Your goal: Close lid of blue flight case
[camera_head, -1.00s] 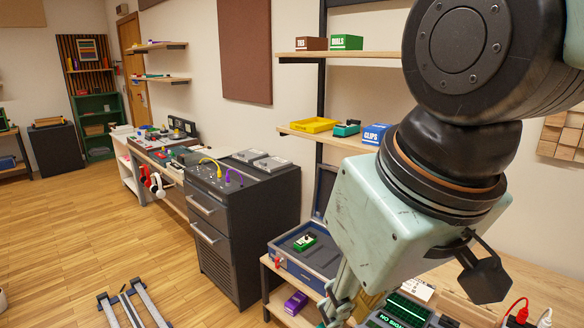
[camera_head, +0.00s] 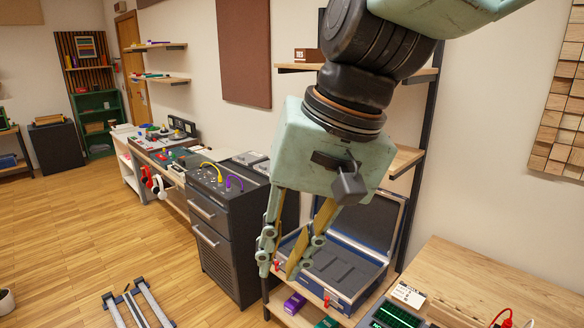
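The blue flight case (camera_head: 350,299) stands on a wooden bench, with red latches on its front. Its lid (camera_head: 368,222) is open, standing up and leaning back toward the wall. The dark, slotted inside shows on the right; my gripper hides much of the left side. My gripper (camera_head: 277,273) points down in front of the case's left part, its two fingers apart with nothing seen between them. I cannot tell whether it touches the case.
A black drawer cabinet (camera_head: 216,235) stands left of the case. A purple pedal (camera_head: 294,303) lies on the shelf below. A green-screen device (camera_head: 395,316) and a wooden worktop (camera_head: 480,285) are at the right. Wall shelves (camera_head: 405,160) rise behind the case. Floor at the left is open.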

